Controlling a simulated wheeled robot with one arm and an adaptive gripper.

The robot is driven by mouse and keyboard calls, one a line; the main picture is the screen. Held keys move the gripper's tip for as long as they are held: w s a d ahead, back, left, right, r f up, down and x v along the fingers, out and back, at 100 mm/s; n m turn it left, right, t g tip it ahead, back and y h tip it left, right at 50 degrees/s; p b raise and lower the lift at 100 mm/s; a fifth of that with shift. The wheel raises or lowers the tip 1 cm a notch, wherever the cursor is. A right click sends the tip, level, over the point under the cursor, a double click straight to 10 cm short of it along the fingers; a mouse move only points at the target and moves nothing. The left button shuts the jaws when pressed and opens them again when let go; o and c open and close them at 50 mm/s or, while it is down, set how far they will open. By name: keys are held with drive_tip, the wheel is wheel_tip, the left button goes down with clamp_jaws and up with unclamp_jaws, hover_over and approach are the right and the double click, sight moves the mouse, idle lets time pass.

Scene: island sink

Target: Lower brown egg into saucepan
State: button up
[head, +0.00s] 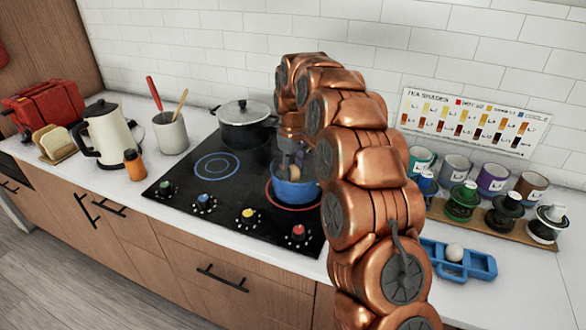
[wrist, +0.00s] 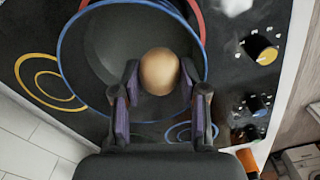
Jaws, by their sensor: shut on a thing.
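The brown egg (wrist: 160,72) sits between the two fingertips of my gripper (wrist: 159,78), which is shut on it. In the wrist view the egg is over the dark inside of the blue saucepan (wrist: 98,50), nearer its right side. In the head view the saucepan (head: 296,193) stands on the red-ringed burner at the hob's right. My gripper (head: 291,163) points down at the pan's opening there, partly hidden by my arm. I cannot tell how far the egg is above the pan's bottom.
A black lidded pot (head: 245,126) stands behind on the hob (head: 190,185). A blue tray (head: 478,265) with a white egg (head: 454,252) lies right of my arm. Several mugs and bottles stand behind it. A kettle (head: 103,135), utensil crock (head: 170,133) and orange bottle (head: 134,166) are at left.

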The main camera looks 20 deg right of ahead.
sight(293, 181)
drive_tip(key=shift+f+b, duration=1.05)
drive_tip(key=shift+f, duration=1.5)
idle(1.7)
drive_tip(key=o, duration=0.8)
drive_tip(key=shift+r, duration=0.1)
